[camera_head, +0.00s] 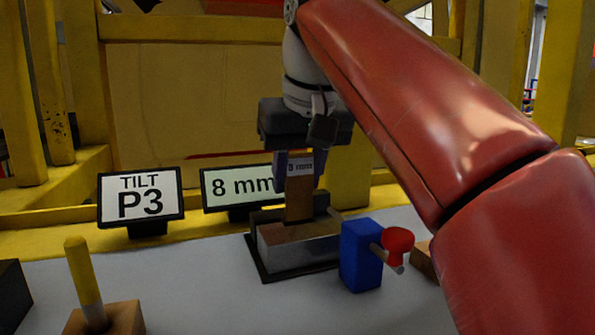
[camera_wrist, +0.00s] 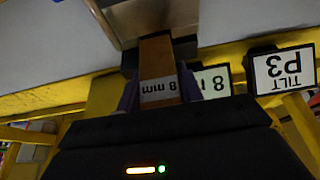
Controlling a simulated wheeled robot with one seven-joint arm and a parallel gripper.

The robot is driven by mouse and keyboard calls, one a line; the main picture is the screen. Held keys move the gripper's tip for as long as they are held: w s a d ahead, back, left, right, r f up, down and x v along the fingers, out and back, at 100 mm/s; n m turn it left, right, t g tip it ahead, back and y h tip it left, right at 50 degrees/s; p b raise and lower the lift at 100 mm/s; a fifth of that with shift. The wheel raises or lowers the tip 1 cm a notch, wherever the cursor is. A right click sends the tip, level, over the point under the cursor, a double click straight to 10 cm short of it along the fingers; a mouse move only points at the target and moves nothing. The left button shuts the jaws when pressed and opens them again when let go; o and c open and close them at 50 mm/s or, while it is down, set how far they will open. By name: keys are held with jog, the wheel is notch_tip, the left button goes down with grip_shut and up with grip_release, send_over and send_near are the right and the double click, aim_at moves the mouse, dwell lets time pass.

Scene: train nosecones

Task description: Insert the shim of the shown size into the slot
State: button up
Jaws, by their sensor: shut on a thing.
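A brown shim (camera_head: 299,205) with a white "8 mm" label stands upright in my gripper (camera_head: 299,178). My gripper is shut on its upper part, with the fingers on either side of the label. The shim also shows in the wrist view (camera_wrist: 156,55), its label upside down there. Its lower end meets the top of the metal slot block (camera_head: 298,248), between the bright front part and a darker part behind. I cannot tell how deep it sits in the slot. The block also shows in the wrist view (camera_wrist: 180,14). A sign (camera_head: 232,186) reads "8 mm".
A "TILT P3" sign (camera_head: 140,198) stands at the left. A blue block (camera_head: 360,256) with a red knob (camera_head: 398,241) stands close to the slot block's right. A yellow-handled peg (camera_head: 82,272) stands on a wooden block at front left. The grey table between is clear.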

aim_at(301, 167)
jog(key=shift+f+b, duration=0.7)
jog(key=shift+f, duration=0.2)
jog(key=o, duration=1.3)
jog(key=p+v, duration=0.3)
jog(key=v, duration=0.4)
jog(key=shift+r, duration=0.1)
jog(key=shift+s+d+r, duration=0.1)
jog(key=shift+s+r, duration=0.05)
jog(key=shift+r, duration=0.15)
